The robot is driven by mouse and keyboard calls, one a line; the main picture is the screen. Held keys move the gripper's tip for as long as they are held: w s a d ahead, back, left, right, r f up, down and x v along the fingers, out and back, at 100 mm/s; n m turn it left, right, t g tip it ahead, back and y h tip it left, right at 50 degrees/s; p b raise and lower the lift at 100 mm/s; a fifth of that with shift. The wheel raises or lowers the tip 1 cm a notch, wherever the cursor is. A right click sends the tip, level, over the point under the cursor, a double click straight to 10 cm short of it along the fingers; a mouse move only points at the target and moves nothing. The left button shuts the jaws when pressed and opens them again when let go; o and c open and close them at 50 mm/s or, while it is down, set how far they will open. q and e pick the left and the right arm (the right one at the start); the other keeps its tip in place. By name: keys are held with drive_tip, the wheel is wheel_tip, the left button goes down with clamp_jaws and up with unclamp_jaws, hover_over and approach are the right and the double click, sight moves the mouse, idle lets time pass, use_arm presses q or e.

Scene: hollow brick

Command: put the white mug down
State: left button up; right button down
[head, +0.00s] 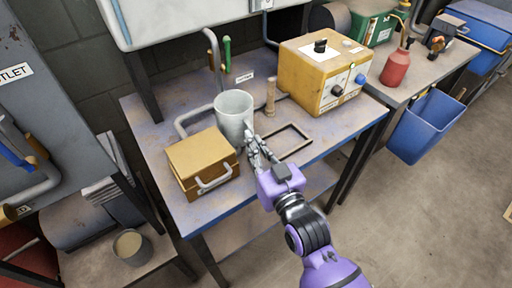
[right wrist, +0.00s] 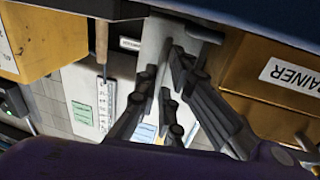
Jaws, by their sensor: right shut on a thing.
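The white mug (head: 234,108) is upright over the blue worktable (head: 160,130) in the head view, just behind the tan hinged box. My right gripper (head: 253,148) is shut on the mug at its near right side. In the right wrist view, the mug is the pale surface (right wrist: 154,50) by the fingers of my right gripper (right wrist: 160,100). The fingers hide part of it. I cannot tell whether its base touches the tabletop. My left gripper is not in view.
The tan box (head: 200,160) with a handle stands close to the mug at front left. A dark rectangular frame (head: 287,141) lies to the right. A wooden-handled tool (head: 270,98) and a yellow control box (head: 318,80) are behind. The front strip of tabletop is bare.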

drive_tip(key=shift+f, duration=0.4)
drive_tip(key=c, duration=1.9)
unclamp_jaws()
drive_tip(key=shift+o, duration=0.2)
drive_tip(key=shift+r, duration=0.2)
drive_tip(key=v, duration=1.2)
drive_tip(key=shift+b, duration=0.3)
drive_tip(key=shift+f, duration=0.15)
